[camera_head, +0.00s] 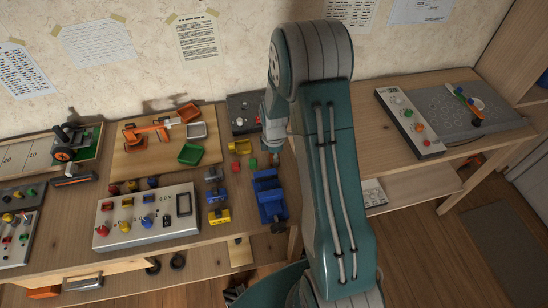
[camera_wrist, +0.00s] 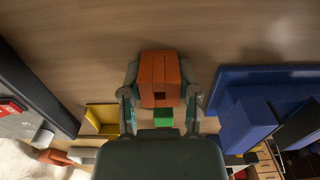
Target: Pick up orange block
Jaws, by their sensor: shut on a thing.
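The orange block (camera_wrist: 159,79) shows in the wrist view between the two fingers of my gripper (camera_wrist: 160,92), which is shut on it. A small dark square opening shows on the block's near face. The wood tabletop fills the view beyond it; I cannot tell the gap between block and table. In the head view my arm reaches down to the table beside the blue vise, and the block is too hidden to make out there.
A green block (camera_wrist: 164,117) lies close by my fingers. The blue vise (camera_head: 269,196) stands near the table's front edge. A yellow bin (camera_wrist: 103,117) is left in the wrist view. A button panel (camera_head: 147,217) and tray board (camera_head: 160,145) stand further left.

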